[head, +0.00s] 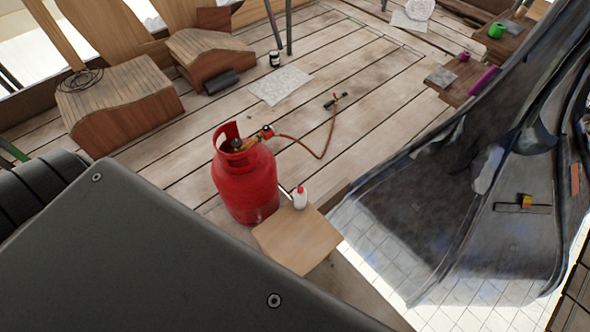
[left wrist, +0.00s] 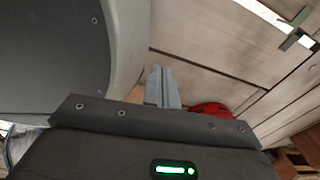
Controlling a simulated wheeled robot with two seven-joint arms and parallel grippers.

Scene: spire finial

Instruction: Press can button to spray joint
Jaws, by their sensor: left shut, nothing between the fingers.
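A small white can (head: 300,198) with a red top stands upright by the back edge of a small wooden stool (head: 295,238). Behind and left of it stands a red gas cylinder (head: 245,185). A hose joint (head: 266,132) sits at its valve, and an orange hose (head: 318,153) runs to the right. My left gripper (left wrist: 162,78) is shut and empty in the left wrist view, its grey fingers together. A red rounded piece (left wrist: 210,108), probably the cylinder, shows beside the fingers. The can is not seen in that view. My right gripper is not in view.
A torch (head: 335,100) lies at the hose's end on the plank floor. A pale sheet (head: 280,85) and a dark jar (head: 274,58) are farther back. Wooden blocks stand at the left. A large dark sheet-like surface (head: 490,200) fills the right side.

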